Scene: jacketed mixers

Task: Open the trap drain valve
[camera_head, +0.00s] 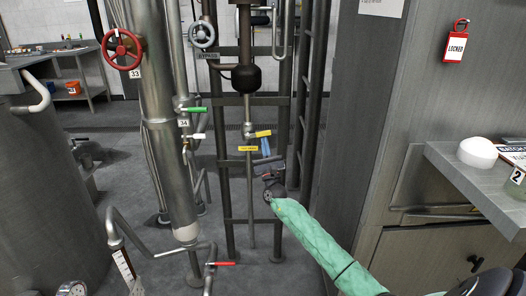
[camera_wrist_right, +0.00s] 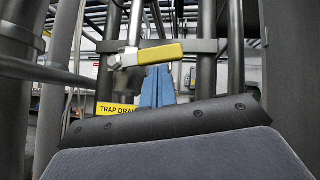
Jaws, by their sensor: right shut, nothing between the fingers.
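The trap drain valve has a yellow lever (camera_head: 263,133) on a thin vertical pipe. The lever sticks out to the right, across the pipe. It also shows in the right wrist view (camera_wrist_right: 160,53), near level with a slight tilt. A yellow label (camera_head: 248,148) hangs just below; in the right wrist view the label (camera_wrist_right: 116,110) reads "TRAP DRA…", partly covered. My right gripper (camera_head: 266,146) has blue fingers, shut and empty. Its fingertips (camera_wrist_right: 158,72) appear just under the lever; I cannot tell whether they touch it. My left gripper is not in view.
A green-handled valve (camera_head: 195,110), a white-handled one (camera_head: 197,136) and a red-handled one (camera_head: 222,263) are on pipes to the left. Red (camera_head: 122,49) and grey (camera_head: 203,34) handwheels are higher up. A grey cabinet (camera_head: 430,110) with a shelf (camera_head: 455,170) stands at right.

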